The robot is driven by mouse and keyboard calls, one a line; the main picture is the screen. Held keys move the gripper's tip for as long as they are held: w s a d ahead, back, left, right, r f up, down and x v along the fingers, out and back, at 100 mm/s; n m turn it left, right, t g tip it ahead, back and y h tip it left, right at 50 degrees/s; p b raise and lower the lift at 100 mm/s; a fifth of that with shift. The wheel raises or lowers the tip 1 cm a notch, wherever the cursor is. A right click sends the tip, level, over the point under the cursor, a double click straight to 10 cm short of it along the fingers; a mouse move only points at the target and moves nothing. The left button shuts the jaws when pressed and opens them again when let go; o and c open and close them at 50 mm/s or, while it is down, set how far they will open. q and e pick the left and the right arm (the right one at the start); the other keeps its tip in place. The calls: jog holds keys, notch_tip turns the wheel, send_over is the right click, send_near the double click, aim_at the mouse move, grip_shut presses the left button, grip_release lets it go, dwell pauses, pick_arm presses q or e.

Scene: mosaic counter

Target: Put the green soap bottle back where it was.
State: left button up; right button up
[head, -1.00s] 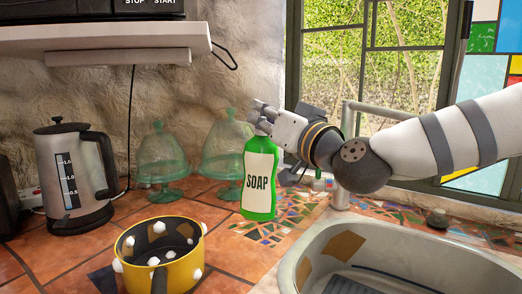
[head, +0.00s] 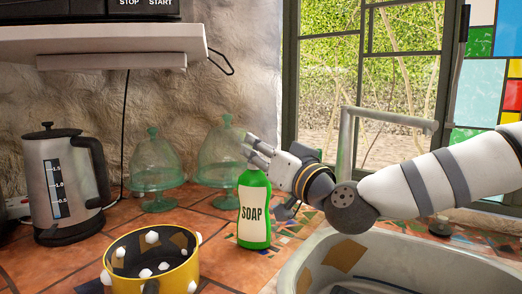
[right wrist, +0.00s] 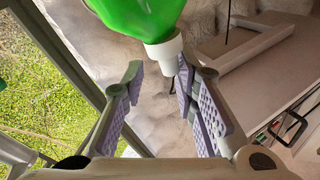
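The green soap bottle (head: 254,211), with a white SOAP label, stands upright or nearly so on the tiled counter, left of the sink. My right gripper (head: 252,147) reaches in from the right at its top and hides part of the cap. In the right wrist view the bottle (right wrist: 133,16) and its white cap (right wrist: 164,52) show just past the fingertips of my right gripper (right wrist: 158,70). The fingers are spread, with a gap beside the cap; the cap is close to one fingertip, and I cannot tell whether they touch. My left gripper is not in view.
A yellow studded pot (head: 180,272) is in front, left of the bottle. Two green glass cake stands (head: 156,178) (head: 220,165) are behind it. A kettle (head: 58,188) stands far left. The sink (head: 400,250) and faucet (head: 346,150) are on the right.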

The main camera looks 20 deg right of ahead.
jog(key=shift+s+r, duration=0.1)
